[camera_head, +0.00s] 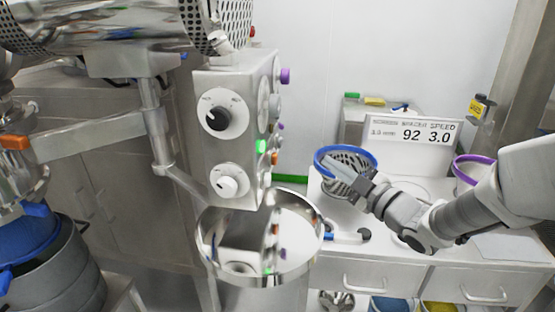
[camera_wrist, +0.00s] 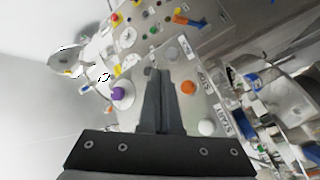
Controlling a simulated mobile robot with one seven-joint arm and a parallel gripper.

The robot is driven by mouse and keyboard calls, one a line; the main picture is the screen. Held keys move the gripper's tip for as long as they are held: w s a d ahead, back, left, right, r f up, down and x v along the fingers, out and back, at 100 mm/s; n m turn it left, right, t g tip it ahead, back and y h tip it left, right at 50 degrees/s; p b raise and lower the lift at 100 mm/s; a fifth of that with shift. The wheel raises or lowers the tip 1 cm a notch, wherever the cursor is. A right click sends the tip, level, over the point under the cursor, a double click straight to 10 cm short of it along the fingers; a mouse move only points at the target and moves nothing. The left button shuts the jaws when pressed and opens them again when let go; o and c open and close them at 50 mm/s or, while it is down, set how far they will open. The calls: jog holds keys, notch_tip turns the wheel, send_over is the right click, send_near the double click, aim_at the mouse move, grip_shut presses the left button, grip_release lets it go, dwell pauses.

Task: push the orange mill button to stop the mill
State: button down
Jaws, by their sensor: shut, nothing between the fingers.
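In the wrist view an orange button (camera_wrist: 188,87) sits on a grey panel, just right of my gripper (camera_wrist: 157,74), beside a label that reads STOP. A white button (camera_wrist: 206,127) is below it, beside a START label. A purple knob (camera_wrist: 117,93) is left of the fingers. My gripper's fingers are together and empty, pointing at the panel; the orange button is uncovered and I see no contact. In the head view my gripper (camera_head: 332,165) is right of the steel control box (camera_head: 232,160), in front of a blue-rimmed sieve. The box's side face shows only at a steep angle.
A round steel bowl (camera_head: 210,245) stands below the box. The blue-rimmed sieve (camera_head: 374,154), a display reading 92 and 3.0 (camera_head: 425,132) and a purple-rimmed container (camera_head: 462,180) are on the right counter. In the wrist view, more coloured buttons fill the panel's far part.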

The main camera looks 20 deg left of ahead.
aim_at(274, 159)
jog(key=shift+s+a+b, duration=0.2)
jog(key=shift+s+a, duration=0.15)
jog(key=shift+a, duration=1)
jog(key=shift+s+a+b, duration=0.15)
jog(key=shift+s+a, duration=0.15)
jog(key=shift+a, duration=1.05)
jog(key=shift+s+a+b, duration=0.2)
jog(key=shift+s+a, duration=0.15)
jog(key=shift+a, duration=1)
jog(key=shift+s+a+b, duration=0.1)
jog(key=shift+a+b, duration=0.3)
jog(key=shift+b, duration=0.05)
jog(key=shift+s+a+b, duration=0.15)
jog(key=shift+a+b, duration=0.25)
jog(key=shift+a, duration=0.1)
jog(key=shift+d, duration=0.1)
jog(key=shift+w+d, duration=0.25)
jog(key=shift+d, duration=0.55)
